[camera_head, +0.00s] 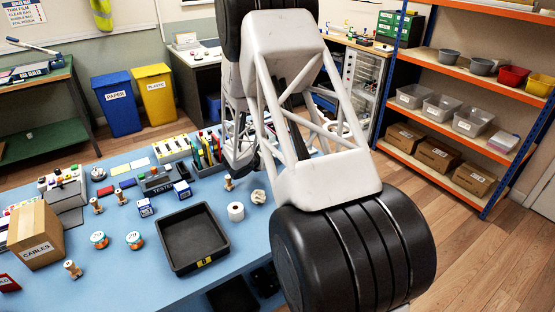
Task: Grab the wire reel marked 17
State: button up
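Small wooden reels stand on the blue table: one at the front left (72,268), two further back (96,205) (120,196), and one near my gripper (228,182). Two round reels with orange and teal faces, a left one (99,239) and a right one (134,240), lie left of the black tray. The markings are too small to read, so I cannot tell which reel is marked 17. My gripper (240,162) is over the back of the table, just above and right of the nearest wooden reel. Its fingers are dark and partly hidden by my arm.
The black tray (167,251) sits at the table's front, with a white roll (236,211) to its right. A cardboard box marked CABLES (34,237) stands at the left. A pen holder (207,158) is close beside my gripper. My arm hides the table's right part.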

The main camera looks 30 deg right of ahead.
jog(key=shift+w+d+f, duration=0.1)
jog(key=shift+d+f, duration=0.05)
jog(key=shift+d, duration=0.15)
jog(key=shift+d, duration=0.1)
jog(key=shift+x, duration=2.5)
jog(key=c, duration=1)
jog(key=shift+r, duration=5.05)
